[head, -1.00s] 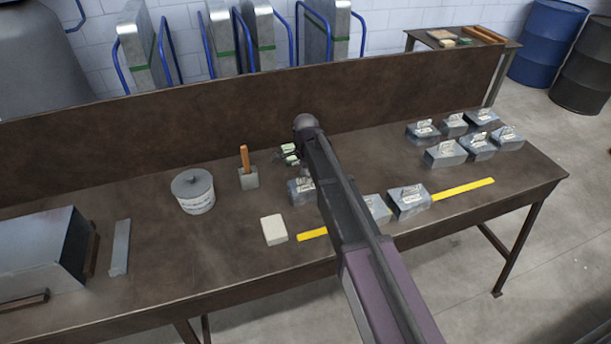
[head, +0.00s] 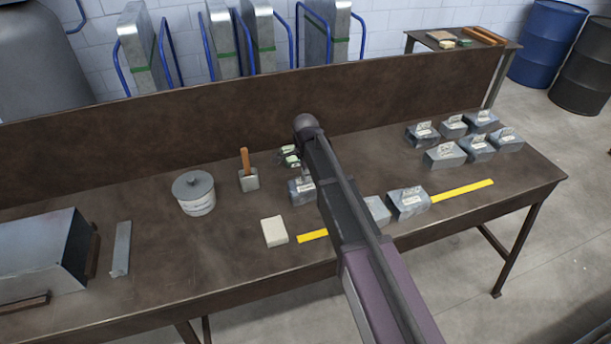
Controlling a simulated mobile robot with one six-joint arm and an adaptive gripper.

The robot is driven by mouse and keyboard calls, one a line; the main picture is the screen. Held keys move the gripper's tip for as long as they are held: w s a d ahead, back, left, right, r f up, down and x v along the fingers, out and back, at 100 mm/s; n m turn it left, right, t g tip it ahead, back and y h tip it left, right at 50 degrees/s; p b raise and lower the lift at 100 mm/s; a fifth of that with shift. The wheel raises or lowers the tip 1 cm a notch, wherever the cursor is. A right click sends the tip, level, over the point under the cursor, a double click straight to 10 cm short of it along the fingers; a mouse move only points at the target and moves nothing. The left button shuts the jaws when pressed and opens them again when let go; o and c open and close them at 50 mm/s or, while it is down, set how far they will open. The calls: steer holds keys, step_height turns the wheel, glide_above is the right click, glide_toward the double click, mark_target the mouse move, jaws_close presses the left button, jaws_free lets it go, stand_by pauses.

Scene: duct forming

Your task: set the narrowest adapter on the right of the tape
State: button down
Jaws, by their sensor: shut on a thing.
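A yellow tape strip (head: 463,190) runs along the front of the bench; its left end shows again left of my arm, and the middle is covered. Two grey metal adapters, one (head: 408,203) clear and one (head: 378,211) partly behind my arm, stand along the tape line. Another grey adapter (head: 299,193) is just left of my arm, below my gripper (head: 304,177). My gripper is shut on this adapter; the fingertips are mostly hidden, and I cannot tell whether it touches the bench. Several more adapters (head: 446,155) with pale labels stand at the back right.
A cream block (head: 274,231) lies by the tape's left end. A lidded tin (head: 194,193), a wooden-handled tool in a grey block (head: 248,179), a flat metal strip (head: 121,249) and a large metal duct (head: 38,253) are farther left. A raised back panel (head: 180,130) borders the bench.

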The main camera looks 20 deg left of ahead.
steer(key=shift+r+p, duration=3.85)
steer(key=shift+r, duration=0.3)
steer(key=shift+a, duration=0.1)
